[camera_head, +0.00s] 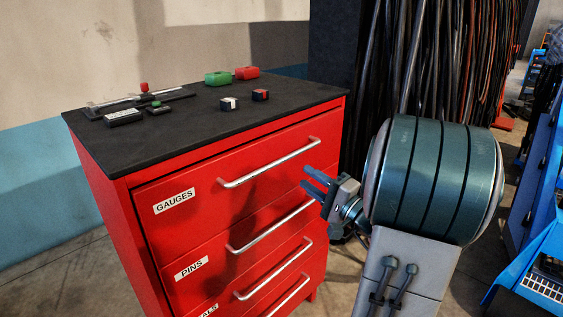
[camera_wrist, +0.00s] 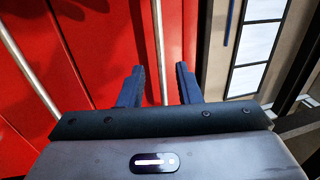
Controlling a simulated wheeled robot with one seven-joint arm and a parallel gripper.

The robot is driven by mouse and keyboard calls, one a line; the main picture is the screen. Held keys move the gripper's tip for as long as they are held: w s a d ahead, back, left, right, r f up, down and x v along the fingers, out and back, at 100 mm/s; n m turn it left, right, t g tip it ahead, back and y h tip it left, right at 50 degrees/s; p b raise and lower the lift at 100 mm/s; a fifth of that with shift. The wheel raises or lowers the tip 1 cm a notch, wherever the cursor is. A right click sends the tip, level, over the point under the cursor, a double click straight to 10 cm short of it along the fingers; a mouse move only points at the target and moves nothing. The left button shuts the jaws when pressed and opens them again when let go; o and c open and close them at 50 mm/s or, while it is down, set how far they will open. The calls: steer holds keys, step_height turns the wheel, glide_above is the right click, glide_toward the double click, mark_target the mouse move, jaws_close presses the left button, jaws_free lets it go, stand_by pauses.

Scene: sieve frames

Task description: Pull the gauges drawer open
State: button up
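The red cabinet's top drawer, labelled GAUGES (camera_head: 174,201), looks shut, its front flush with the drawers below. Its silver bar handle (camera_head: 270,166) runs across the drawer front. My gripper (camera_head: 316,182) is at the right side of the cabinet front, near the right ends of the top two handles. In the wrist view my gripper (camera_wrist: 160,85) is open, and a silver bar (camera_wrist: 162,50) shows in the gap between its fingers. I cannot tell how far the bar is from the fingers, or for certain which handle it is.
Below is the PINS drawer (camera_head: 191,267) with its own handle (camera_head: 272,229), and more drawers under it. On the black cabinet top (camera_head: 190,134) lie a caliper-like tool, green and red blocks and small boxes. Hanging cables (camera_head: 430,60) stand behind, blue shelving (camera_head: 540,190) at right.

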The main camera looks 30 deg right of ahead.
mark_target(282, 158)
steer(key=x, duration=1)
steer(key=shift+c, duration=0.3)
jaws_close()
